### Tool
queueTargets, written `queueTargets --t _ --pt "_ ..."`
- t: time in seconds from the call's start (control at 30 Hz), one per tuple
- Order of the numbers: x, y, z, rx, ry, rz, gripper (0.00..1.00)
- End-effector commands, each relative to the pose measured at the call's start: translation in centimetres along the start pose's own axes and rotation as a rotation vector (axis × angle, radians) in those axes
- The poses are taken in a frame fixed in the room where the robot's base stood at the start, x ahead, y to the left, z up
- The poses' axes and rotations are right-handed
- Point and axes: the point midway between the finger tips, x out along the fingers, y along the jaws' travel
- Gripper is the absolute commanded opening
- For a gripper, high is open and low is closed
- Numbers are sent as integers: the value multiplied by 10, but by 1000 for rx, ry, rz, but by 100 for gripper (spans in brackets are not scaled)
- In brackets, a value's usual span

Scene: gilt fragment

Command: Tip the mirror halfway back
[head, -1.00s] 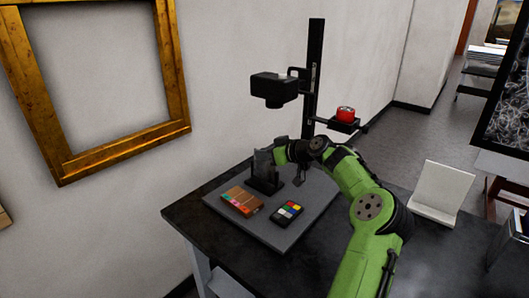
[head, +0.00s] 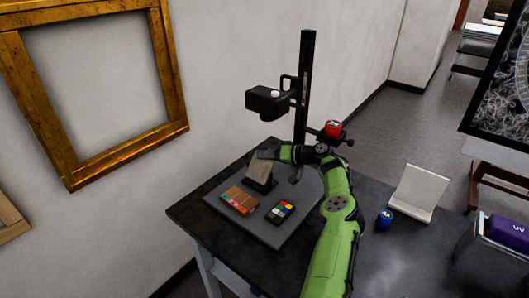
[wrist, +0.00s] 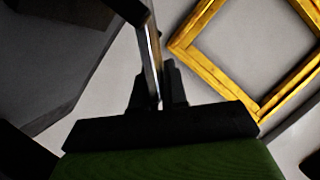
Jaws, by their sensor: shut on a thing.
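The mirror is a small plate (head: 262,171) in a black stand (head: 259,186) on the grey base of a copy stand. It leans back, and its face looks brownish grey in the head view. My gripper (head: 270,155) is at the plate's upper edge, with the green arm reaching in from the right. In the wrist view my gripper (wrist: 159,92) is shut on the thin plate, seen nearly edge-on as a bright strip (wrist: 152,52) between dark borders. The fingertips are small and partly hidden in the head view.
A black column (head: 305,90) carries a camera (head: 268,101) above the mirror. A brown colour-tabbed block (head: 239,200) and a colour chart (head: 281,210) lie on the base (head: 263,235). A red item (head: 333,128), a blue jar (head: 385,217) and a white stand (head: 413,195) are to the right.

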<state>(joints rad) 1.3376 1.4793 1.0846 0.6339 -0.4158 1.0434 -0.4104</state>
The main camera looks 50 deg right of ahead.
Motion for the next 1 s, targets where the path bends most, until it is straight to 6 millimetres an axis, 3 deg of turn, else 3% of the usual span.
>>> queueTargets --t 0.63,0.67,0.77,1.0 --pt "1 3 1 51 -3 -23 0" --pt "1 3 1 51 -2 -23 16" --pt "1 3 1 50 -2 -23 31" --pt "0 3 0 50 -1 -22 34"
